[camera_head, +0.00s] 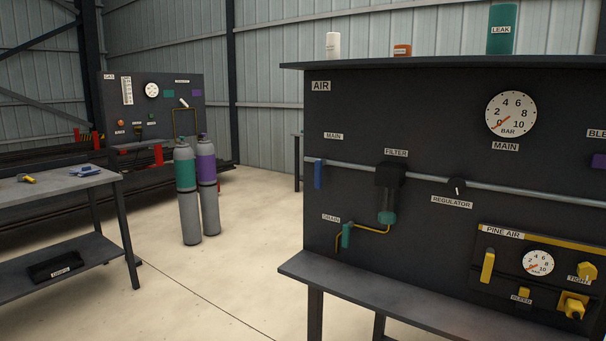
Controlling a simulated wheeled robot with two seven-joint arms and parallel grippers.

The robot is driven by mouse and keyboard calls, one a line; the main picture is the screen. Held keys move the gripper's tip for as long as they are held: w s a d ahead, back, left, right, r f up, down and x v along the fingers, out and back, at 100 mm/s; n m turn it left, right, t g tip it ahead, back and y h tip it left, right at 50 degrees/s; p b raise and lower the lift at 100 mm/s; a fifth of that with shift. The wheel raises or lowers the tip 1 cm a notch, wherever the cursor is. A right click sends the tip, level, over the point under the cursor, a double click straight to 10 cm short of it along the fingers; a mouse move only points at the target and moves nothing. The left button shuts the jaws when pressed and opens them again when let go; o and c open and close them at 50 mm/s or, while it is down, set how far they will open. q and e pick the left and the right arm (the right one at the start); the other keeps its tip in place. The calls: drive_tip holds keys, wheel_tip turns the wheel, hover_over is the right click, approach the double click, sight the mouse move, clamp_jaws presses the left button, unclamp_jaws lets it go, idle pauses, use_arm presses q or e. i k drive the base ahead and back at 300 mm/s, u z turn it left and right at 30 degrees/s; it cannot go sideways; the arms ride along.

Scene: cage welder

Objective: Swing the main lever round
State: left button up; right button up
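The main lever (319,174) is a blue handle on the grey pipe at the left edge of the dark AIR panel (420,120). It hangs straight down, across the pipe, below a white MAIN label (333,136). The MAIN gauge (511,114) at the upper right has its red needle near 0. Neither of my grippers is in view.
A filter (388,190), a regulator knob (457,187) and a green drain lever (347,235) are on the panel. The yellow PINE AIR unit (530,275) is lower right. A shelf (400,305) juts out below. Gas cylinders (188,210) stand left; the floor between is clear.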

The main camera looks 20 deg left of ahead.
sight(319, 164)
drive_tip(key=u, duration=0.4)
drive_tip(key=i, duration=0.95)
drive_tip(key=z, duration=0.05)
